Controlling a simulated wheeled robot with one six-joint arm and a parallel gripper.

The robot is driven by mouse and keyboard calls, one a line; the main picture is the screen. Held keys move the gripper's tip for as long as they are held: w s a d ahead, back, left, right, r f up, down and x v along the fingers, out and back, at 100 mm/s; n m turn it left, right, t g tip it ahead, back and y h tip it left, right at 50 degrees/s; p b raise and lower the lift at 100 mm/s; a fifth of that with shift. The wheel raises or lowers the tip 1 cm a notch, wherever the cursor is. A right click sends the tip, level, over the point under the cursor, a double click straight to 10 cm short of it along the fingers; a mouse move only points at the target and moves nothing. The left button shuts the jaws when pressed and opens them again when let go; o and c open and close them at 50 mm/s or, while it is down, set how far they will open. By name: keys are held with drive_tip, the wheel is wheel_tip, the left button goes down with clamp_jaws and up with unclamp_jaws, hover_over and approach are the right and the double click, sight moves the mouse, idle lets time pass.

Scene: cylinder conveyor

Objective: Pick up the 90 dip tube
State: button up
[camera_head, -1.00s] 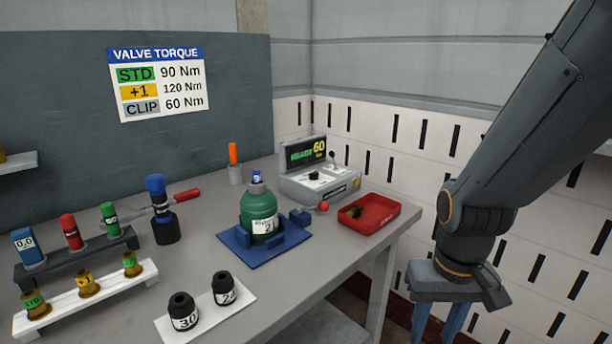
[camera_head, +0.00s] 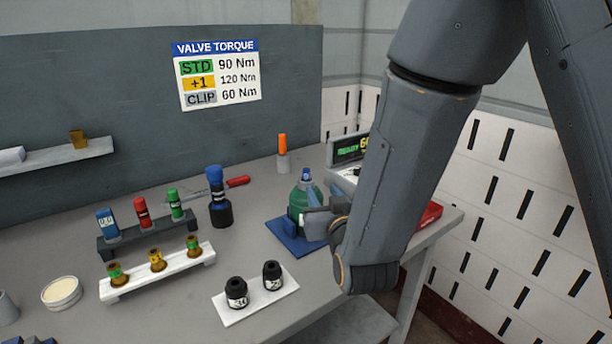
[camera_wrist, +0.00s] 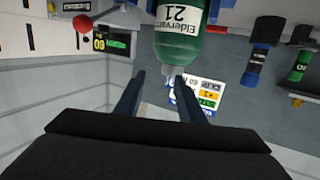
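I cannot make out which thing is the 90 dip tube; no label on a loose part clearly reads 90. A dark rack holds a blue-topped (camera_head: 107,222), a red-topped (camera_head: 142,212) and a green-topped piece (camera_head: 175,204). A white rack (camera_head: 150,280) in front holds brass valves with coloured bands. My gripper (camera_wrist: 160,74) is open and empty, its two blue fingers apart. In the wrist view, which is upside down, the green cylinder (camera_wrist: 181,45) labelled 21 lies ahead of the fingers. In the head view my arm partly hides this cylinder (camera_head: 299,200), and the fingertips are hidden.
A white plate (camera_head: 258,297) carries two black fittings. A blue-topped tool (camera_head: 216,190) stands behind. A round pale dish (camera_head: 61,293) is at the left. The red tray (camera_head: 430,214) and the console (camera_head: 346,153) are partly behind my arm. A wall shelf (camera_head: 50,156) is at the left.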

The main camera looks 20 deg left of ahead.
sight(306, 173)
drive_tip(key=shift+t+y, duration=0.4)
drive_tip(key=shift+y, duration=0.2)
drive_tip(key=w+a, duration=0.1)
drive_tip(key=w+a+r+p, duration=0.1)
drive_tip(key=a, duration=0.1)
drive_tip(key=w+a+r+p, duration=0.1)
drive_tip(key=w, duration=0.1)
drive_tip(key=shift+a, duration=0.4)
drive_tip(key=shift+p+x, duration=1.65)
drive_tip(key=shift+x, duration=1.45)
drive_tip(key=shift+d+f, duration=0.1)
drive_tip(key=shift+f, duration=0.1)
drive_tip(key=shift+c, duration=0.5)
clamp_jaws()
